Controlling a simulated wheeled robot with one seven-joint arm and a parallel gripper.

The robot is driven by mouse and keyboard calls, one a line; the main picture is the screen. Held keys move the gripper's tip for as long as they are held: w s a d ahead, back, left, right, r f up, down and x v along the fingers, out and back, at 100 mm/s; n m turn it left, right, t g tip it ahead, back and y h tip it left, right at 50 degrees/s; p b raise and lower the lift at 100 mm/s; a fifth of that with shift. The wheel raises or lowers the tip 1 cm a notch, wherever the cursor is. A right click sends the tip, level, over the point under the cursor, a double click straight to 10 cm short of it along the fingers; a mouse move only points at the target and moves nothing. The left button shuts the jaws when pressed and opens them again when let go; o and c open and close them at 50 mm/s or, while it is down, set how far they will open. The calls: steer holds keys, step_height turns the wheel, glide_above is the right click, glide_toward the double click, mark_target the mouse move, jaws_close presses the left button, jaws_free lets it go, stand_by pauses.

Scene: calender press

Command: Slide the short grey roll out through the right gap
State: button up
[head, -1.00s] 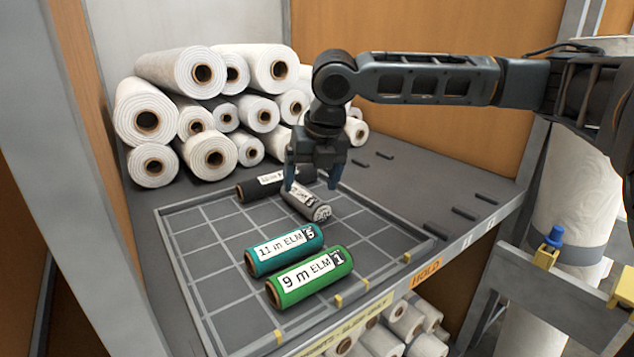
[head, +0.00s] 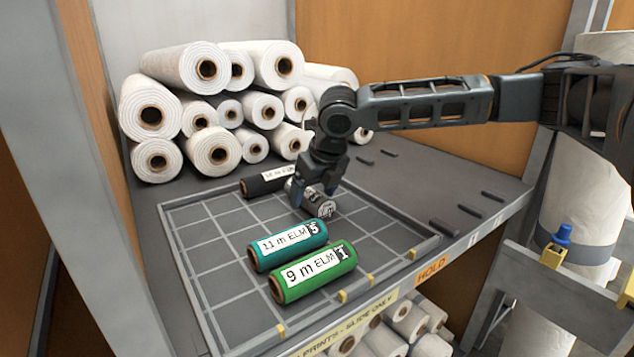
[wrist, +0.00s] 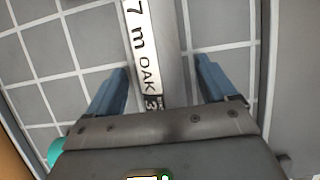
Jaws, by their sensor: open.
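The short grey roll (head: 320,208) lies in the gridded tray (head: 225,290). In the wrist view its white label reads 7 m OAK 3 (wrist: 142,45). My gripper (head: 314,194) is open, low over the roll, with one blue finger on each side of it. In the wrist view both fingers of my gripper (wrist: 162,72) stand apart from the roll. The tray's front rim carries yellow marks, including one at the right (head: 411,254) and one nearer the middle (head: 370,278). My gripper hides part of the roll in the head view.
A teal roll (head: 288,244) and a green roll (head: 313,272) lie in front of the grey one. A black roll (head: 262,184) lies behind it. White rolls (head: 190,68) are stacked at the back left.

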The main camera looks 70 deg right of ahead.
steer(key=shift+f, duration=0.2)
steer(key=c, duration=1.2)
steer(key=shift+o, duration=0.2)
steer(key=shift+s, duration=0.15)
steer(key=shift+s+a+r, duration=0.1)
steer(key=shift+s+a, duration=0.75)
steer(key=shift+s, duration=0.5)
steer(key=shift+s+a+f, duration=0.1)
steer(key=shift+s+a, duration=0.75)
steer(key=shift+s, duration=0.5)
steer(key=shift+s+a+r, duration=0.1)
steer(key=shift+s+a, duration=0.75)
steer(key=shift+s, duration=0.5)
steer(key=shift+s+a, duration=0.45)
steer(key=shift+s, duration=0.25)
steer(key=shift+s+a, duration=0.45)
steer(key=shift+s, duration=0.3)
steer(key=shift+s+a, duration=0.45)
steer(key=shift+s, duration=0.25)
